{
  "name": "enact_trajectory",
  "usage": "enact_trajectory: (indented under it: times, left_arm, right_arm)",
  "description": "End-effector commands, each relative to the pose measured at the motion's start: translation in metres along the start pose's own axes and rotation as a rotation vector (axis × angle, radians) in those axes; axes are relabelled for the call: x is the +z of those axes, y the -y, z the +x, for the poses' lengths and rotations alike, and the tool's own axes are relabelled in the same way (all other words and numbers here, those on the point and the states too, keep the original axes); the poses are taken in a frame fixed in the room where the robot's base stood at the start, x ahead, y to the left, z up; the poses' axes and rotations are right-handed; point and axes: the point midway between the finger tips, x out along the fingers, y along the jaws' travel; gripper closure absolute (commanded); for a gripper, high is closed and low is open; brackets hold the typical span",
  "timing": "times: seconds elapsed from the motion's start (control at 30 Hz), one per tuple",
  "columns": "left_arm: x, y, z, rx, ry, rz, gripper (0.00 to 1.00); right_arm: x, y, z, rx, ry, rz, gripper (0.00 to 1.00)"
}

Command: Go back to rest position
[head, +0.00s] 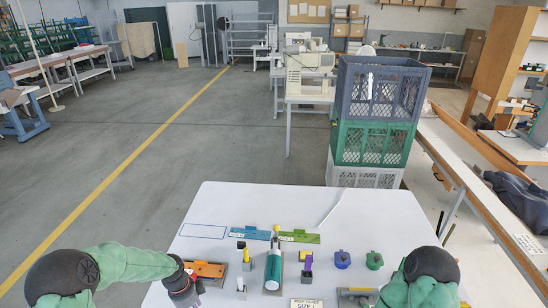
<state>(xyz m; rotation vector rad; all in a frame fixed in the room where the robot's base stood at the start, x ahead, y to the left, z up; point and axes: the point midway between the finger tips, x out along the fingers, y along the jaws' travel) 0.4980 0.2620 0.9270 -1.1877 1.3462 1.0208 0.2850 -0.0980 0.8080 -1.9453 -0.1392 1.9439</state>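My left arm reaches in at the bottom left. Its dark wrist end with a red band, where my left gripper (190,295) is, lies at the lower left of the white table (350,215), beside the orange block (208,269). I cannot make out its fingers. My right arm shows at the bottom right as a green link with a dark joint; its gripper is not visible. The teal press-like device (273,268) stands upright at the table's middle. A yellow-and-black tool (243,250) stands left of it and a yellow-and-purple tool (308,264) right of it.
A blue strip (250,233) and a green strip (300,238) lie farther back. A blue pot (342,260) and a green pot (374,261) stand at right. A sign (306,303) is at the front. Stacked crates (375,143) rise behind the table. The table's back is mostly clear.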

Motion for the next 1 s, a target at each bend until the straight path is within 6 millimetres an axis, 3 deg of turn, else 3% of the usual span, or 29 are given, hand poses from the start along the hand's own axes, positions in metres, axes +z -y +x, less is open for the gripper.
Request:
enact_trajectory:
  times: [0.27,0.4,0.6,0.8,1.0]
  left_arm:
    - [-0.06,-0.036,0.081,0.011,-0.12,-0.423,0.52]
    - [-0.098,-0.068,0.128,0.043,-0.185,-0.769,0.52]
    - [-0.141,-0.122,0.178,0.11,-0.228,-1.288,0.52]
    - [-0.164,-0.17,0.206,0.16,-0.217,-1.712,0.52]
    - [-0.17,-0.19,0.213,0.172,-0.203,-1.907,0.52]
  right_arm:
    - [-0.001,-0.008,0.022,0.0,0.0,0.0,0.6]
    - [-0.002,-0.013,0.037,0.0,0.0,0.0,0.6]
    - [-0.002,-0.02,0.056,0.0,0.0,0.0,0.6]
    - [-0.003,-0.025,0.07,0.0,0.0,0.0,0.6]
    - [-0.003,-0.026,0.074,0.0,0.0,0.0,0.6]
